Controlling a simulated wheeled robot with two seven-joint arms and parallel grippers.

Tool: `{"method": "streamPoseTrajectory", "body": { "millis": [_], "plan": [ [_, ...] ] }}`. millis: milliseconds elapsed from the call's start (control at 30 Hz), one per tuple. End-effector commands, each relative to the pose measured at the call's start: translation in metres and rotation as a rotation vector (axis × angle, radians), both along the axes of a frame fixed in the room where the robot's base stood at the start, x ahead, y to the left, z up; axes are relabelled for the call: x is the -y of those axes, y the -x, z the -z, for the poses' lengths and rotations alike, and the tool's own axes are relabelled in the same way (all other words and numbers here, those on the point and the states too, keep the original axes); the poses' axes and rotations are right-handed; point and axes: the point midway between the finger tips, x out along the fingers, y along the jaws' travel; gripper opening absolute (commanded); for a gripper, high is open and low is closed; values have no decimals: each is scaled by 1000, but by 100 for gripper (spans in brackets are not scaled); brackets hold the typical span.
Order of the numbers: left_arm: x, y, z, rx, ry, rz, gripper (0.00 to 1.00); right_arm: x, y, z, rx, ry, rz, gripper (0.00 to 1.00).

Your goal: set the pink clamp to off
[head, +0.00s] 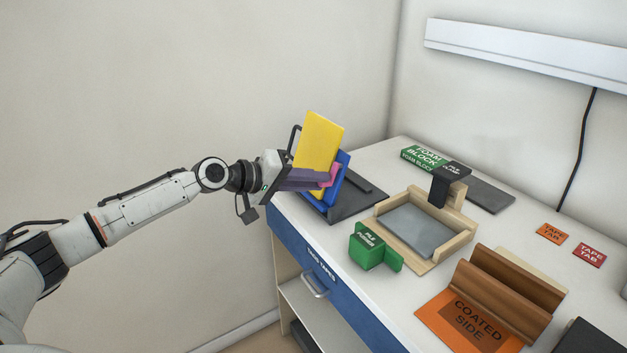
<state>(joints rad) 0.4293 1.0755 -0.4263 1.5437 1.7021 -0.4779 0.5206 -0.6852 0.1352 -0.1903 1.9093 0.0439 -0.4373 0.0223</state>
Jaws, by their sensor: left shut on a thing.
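The pink clamp (333,174) shows as a small pink piece at the back left corner of the table, against a blue stand (342,172). A yellow panel (320,140) stands upright and slightly tilted at this stand. My left gripper (321,181) reaches in from the left, in front of the panel's lower part. Its fingers are shut on the pink clamp and hide much of it. The clamp's off mark cannot be made out. My right gripper is out of view.
A wooden frame with a grey plate (418,230) stands mid-table, with a green block (368,246) in front. A brown ridged piece (507,292) and an orange sheet (458,325) lie nearer. A green foam block box (424,157) is at the back. A blue drawer (330,280) is below.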

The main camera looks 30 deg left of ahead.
Motion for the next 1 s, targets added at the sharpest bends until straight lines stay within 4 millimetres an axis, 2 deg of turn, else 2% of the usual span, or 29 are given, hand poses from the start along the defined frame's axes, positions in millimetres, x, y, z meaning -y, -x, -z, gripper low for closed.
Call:
{"method": "streamPoseTrajectory", "body": {
  "millis": [33, 100, 133, 467, 1000],
  "plan": [
    [0, 0, 1, -2, -1, 0, 21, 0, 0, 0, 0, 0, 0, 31],
    [0, 0, 1, -2, -1, 0, 32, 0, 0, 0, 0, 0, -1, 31],
    [0, 0, 1, -2, -2, 0, 35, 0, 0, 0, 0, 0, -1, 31],
    [-1, 2, 0, 0, -1, 0, 35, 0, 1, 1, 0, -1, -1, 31],
    [-29, 57, -19, -6, -2, -3, 35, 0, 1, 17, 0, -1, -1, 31]
  ]
}}
